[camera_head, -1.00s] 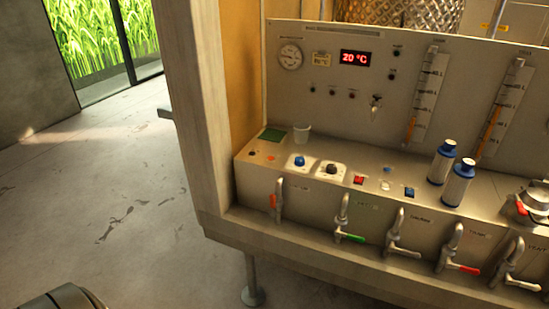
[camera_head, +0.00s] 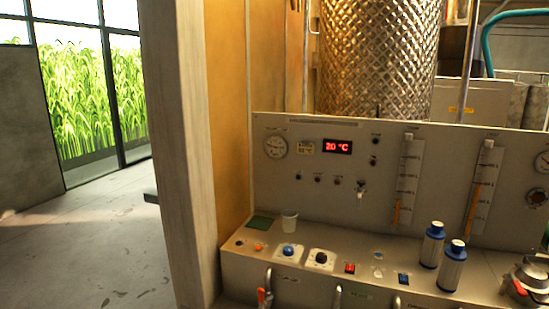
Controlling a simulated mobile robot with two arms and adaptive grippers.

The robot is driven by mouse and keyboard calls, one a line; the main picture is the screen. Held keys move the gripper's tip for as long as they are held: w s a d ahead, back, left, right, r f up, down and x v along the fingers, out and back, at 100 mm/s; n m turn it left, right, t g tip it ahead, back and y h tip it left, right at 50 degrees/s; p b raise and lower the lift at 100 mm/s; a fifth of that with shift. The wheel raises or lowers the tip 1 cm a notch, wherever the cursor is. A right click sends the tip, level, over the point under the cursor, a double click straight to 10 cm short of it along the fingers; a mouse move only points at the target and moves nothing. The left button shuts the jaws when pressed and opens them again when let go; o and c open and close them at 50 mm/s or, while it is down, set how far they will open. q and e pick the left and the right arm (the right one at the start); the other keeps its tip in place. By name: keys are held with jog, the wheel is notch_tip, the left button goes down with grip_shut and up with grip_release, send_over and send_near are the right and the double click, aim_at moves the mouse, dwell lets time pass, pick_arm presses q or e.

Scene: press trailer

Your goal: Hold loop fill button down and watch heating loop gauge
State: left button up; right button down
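A round white dial gauge (camera_head: 275,147) sits at the upper left of the grey upright panel. Its needle and lettering are too small to read. On the ledge below are an orange button (camera_head: 258,247), a blue button (camera_head: 288,251), a black knob (camera_head: 320,258), a red switch (camera_head: 349,268) and a blue switch (camera_head: 403,279). Their labels are unreadable, so I cannot tell which is the loop fill button. Neither gripper is in view.
A red display (camera_head: 337,146) reads 20 °C. Open floor (camera_head: 80,250) lies further left.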

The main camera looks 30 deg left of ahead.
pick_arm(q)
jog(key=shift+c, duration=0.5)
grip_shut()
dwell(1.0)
